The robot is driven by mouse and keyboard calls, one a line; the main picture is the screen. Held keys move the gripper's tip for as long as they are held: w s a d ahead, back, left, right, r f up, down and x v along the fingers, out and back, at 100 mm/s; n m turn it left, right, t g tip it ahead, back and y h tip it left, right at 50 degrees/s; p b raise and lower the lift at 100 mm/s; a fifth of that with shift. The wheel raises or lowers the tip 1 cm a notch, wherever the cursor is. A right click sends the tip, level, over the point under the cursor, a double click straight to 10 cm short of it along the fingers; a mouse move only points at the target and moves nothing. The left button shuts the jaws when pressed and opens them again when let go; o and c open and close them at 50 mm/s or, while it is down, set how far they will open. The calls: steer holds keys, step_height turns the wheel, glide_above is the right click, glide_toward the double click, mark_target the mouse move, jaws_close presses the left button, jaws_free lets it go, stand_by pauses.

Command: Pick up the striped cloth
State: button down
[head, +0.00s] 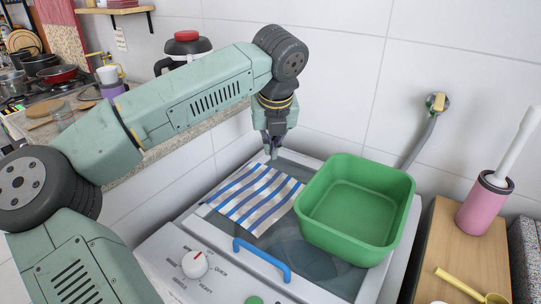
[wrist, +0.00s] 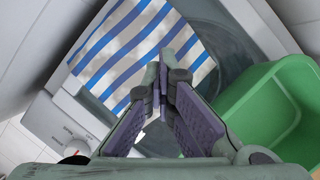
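The blue-and-white striped cloth (head: 256,198) lies flat on the glass lid of the white top-loading washer (head: 171,262), left of the green tub. In the wrist view the cloth (wrist: 128,45) spreads above and left of the fingertips. My gripper (head: 271,153) points down at the cloth's far edge. In the wrist view my gripper (wrist: 160,76) has its fingertips together, overlapping the cloth's near edge in the picture. I see no fold of cloth between them, and the height of the tips above the cloth is hard to judge.
The empty green tub (head: 355,208) stands on the lid close beside the cloth. A blue handle (head: 262,261) and a dial (head: 195,264) are in front. A tiled wall rises behind. A pink brush holder (head: 484,205) stands on a wooden surface at right.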

steer(key=shift+r, duration=0.3)
steer(key=c, duration=2.4)
jaws_free()
steer(key=c, duration=0.8)
jaws_free()
